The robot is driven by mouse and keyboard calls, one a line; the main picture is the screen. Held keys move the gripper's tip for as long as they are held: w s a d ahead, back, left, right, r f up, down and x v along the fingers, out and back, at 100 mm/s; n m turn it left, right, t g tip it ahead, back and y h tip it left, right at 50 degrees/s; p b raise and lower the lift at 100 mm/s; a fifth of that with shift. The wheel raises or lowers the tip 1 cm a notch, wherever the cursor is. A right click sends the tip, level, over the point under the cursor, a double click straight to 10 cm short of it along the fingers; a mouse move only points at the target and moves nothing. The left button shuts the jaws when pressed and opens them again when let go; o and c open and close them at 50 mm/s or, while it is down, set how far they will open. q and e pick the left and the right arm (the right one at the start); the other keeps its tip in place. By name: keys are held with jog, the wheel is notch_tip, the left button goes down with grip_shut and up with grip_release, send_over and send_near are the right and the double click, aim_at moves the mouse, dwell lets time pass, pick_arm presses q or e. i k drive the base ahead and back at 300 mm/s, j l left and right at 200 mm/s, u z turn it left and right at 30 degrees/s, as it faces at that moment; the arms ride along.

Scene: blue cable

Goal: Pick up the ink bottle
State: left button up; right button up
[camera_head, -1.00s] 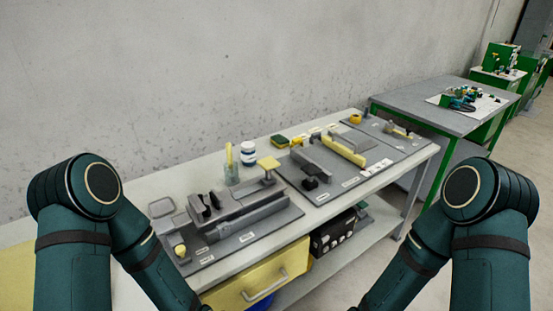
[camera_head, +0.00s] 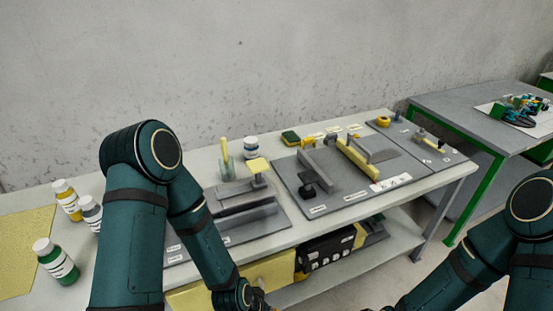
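Three labelled bottles stand on the left of the workbench: one with a yellow band (camera_head: 67,200), a pale one (camera_head: 90,213) partly hidden by my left arm, and a green one (camera_head: 56,261) nearest me. A white bottle with a dark band (camera_head: 251,148) stands further back near the wall. I cannot read the labels, so I cannot tell which is the ink bottle. My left gripper (camera_head: 258,302) is only partly visible at the bottom edge, away from all the bottles; its fingers are unclear. My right arm leaves the picture at the bottom, with its gripper out of view.
A yellow mat (camera_head: 22,250) lies at the bench's left end. A glass jar with a yellow stick (camera_head: 226,162) stands beside the back bottle. Grey fixture boards (camera_head: 320,203) fill the bench's middle and right. A green-framed table (camera_head: 455,115) stands at the right.

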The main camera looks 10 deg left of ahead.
aim_at(68, 199)
jog(key=i+l+u, duration=0.1)
jog(key=l+u, duration=0.3)
jog(key=i+l+u, duration=0.1)
jog(key=u, duration=0.25)
jog(key=l, duration=0.1)
